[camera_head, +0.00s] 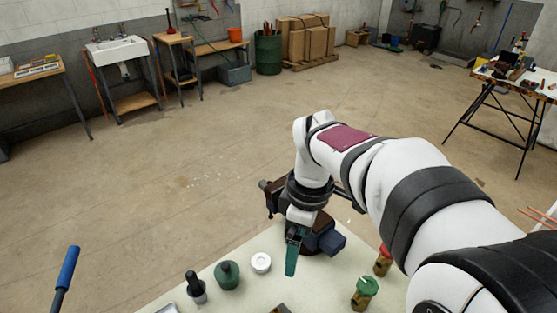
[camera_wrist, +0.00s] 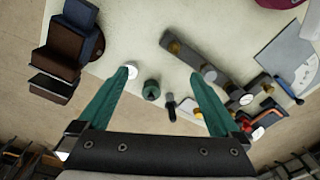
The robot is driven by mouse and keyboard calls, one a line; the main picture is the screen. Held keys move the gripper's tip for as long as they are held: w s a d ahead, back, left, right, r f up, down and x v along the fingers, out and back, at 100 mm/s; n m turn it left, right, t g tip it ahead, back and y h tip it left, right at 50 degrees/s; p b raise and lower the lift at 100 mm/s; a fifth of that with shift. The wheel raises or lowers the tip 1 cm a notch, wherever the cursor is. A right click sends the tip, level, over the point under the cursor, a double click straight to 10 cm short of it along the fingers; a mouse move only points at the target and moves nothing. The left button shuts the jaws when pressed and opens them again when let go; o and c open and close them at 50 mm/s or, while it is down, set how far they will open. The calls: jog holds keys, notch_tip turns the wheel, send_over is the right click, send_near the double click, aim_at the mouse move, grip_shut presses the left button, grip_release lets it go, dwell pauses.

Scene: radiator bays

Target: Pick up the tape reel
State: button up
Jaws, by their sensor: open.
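The tape reel is most likely the small white round piece (camera_head: 261,262) lying flat on the pale bench top (camera_head: 228,290). It also shows in the wrist view (camera_wrist: 132,71), right beside the left fingertip and partly hidden by it. My gripper (camera_head: 291,262) has teal fingers that point down over the bench, to the right of the reel in the head view. In the wrist view my gripper (camera_wrist: 160,75) is open, its fingers wide apart with nothing held between them. I cannot tell how high the tips are above the bench.
A dark vise (camera_head: 322,238) stands close behind my gripper at the bench edge. A green bottle (camera_head: 227,275) and a dark-handled tool (camera_head: 196,288) stand left of the reel. Brass valves with green (camera_head: 364,292) and red (camera_head: 383,262) tops stand to the right.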

jog(key=w+a+f+n, duration=0.3)
jog(key=w+a+n, duration=0.1)
jog(key=w+n, duration=0.2)
jog(key=n, duration=0.8)
send_over(261, 261)
notch_tip(261, 261, down, 5)
jog(key=shift+h, duration=0.4)
notch_tip(261, 261, down, 16)
jog(key=shift+s+r, duration=0.1)
jog(key=shift+r, duration=0.1)
jog(key=c, duration=1.1)
